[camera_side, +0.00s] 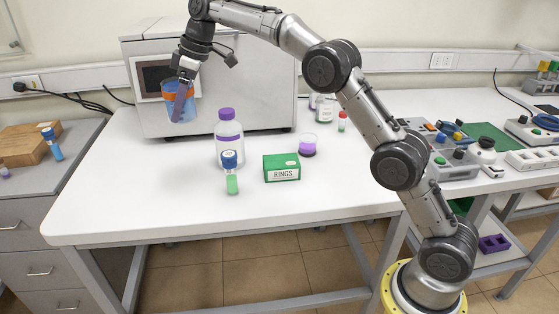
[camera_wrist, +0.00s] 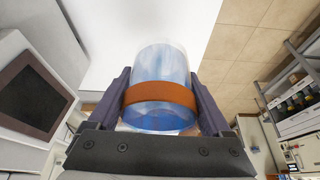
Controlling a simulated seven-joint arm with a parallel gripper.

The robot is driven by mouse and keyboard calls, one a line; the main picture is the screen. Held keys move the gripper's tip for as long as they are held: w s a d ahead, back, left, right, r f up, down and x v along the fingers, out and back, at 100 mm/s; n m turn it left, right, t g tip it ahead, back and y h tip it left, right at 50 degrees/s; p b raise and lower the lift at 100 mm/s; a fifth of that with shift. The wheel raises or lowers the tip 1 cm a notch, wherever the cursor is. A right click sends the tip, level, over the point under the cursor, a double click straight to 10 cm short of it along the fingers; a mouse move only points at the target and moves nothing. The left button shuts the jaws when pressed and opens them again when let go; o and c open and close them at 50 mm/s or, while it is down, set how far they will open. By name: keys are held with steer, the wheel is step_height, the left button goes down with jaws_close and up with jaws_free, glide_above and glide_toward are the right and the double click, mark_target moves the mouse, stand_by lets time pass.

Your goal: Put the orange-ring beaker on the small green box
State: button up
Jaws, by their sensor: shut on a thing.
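The orange-ring beaker (camera_side: 187,108) is clear with blue contents and an orange band near its rim. My gripper (camera_side: 181,104) is shut on it and holds it at the back left, in front of the grey machine. In the wrist view the beaker (camera_wrist: 160,75) sits between both fingers of my gripper (camera_wrist: 165,95). The small green box (camera_side: 282,168), labelled RINGS, lies on the white table to the right and nearer the front. Its top shows nothing on it. Whether the beaker touches the table is hard to tell; it appears raised.
A purple-capped bottle (camera_side: 228,138) and a blue-capped vial with green contents (camera_side: 231,173) stand between the beaker and the box. A small purple-filled beaker (camera_side: 308,145) is just behind the box's right side. The grey machine (camera_side: 230,85) stands behind. The front left table is clear.

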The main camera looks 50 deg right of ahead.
steer(key=shift+r, duration=1.35)
steer(key=s+d+r, duration=0.1)
steer(key=s+d, duration=0.6)
steer(key=s, duration=0.3)
steer(key=s+d+r, duration=0.1)
steer(key=s+d, duration=0.6)
steer(key=s, duration=0.3)
steer(key=s+f, duration=0.3)
steer(key=s, duration=0.6)
glide_toward(275, 161)
steer(key=shift+w+a+n, duration=0.1)
steer(key=shift+a+n, duration=0.3)
steer(key=shift+a, duration=0.5)
steer(key=shift+w+d+f, duration=0.15)
steer(key=shift+w+f, duration=0.4)
steer(key=shift+f, duration=0.05)
steer(key=shift+w+f, duration=0.2)
steer(key=shift+f, duration=1.55)
